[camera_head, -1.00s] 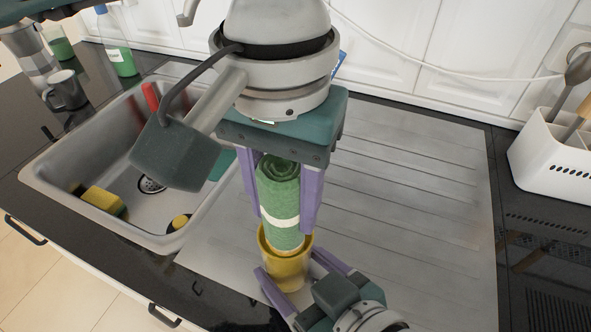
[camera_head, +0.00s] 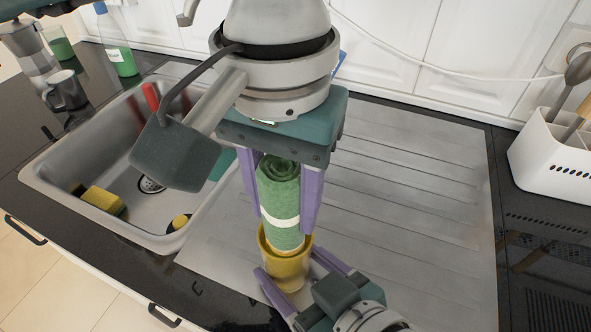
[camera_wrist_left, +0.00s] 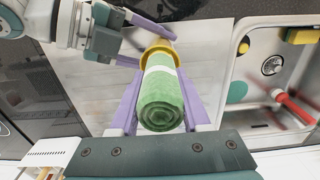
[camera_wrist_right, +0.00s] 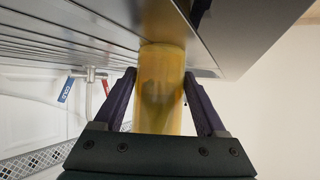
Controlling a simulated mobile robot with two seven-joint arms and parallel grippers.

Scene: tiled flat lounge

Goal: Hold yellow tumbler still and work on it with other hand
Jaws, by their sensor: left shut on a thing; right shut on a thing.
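The yellow tumbler (camera_head: 288,273) stands upright near the drainboard's front edge. My right gripper (camera_head: 288,262) is shut on it from the front right, a finger on each side. In the right wrist view the tumbler (camera_wrist_right: 160,88) sits between both fingers. A green rolled cloth (camera_head: 281,190) with a white band stands on end, its lower end inside the tumbler's rim. My left gripper (camera_head: 283,218) points down from above and is shut on the roll. The left wrist view shows the roll (camera_wrist_left: 161,98) between the fingers and the tumbler's rim (camera_wrist_left: 158,49) around its far end. The roll's lower end is hidden.
The steel drainboard (camera_head: 420,190) is bare to the right. The sink (camera_head: 60,165) at left holds a yellow sponge (camera_head: 103,201). A white utensil holder (camera_head: 552,160) stands at far right.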

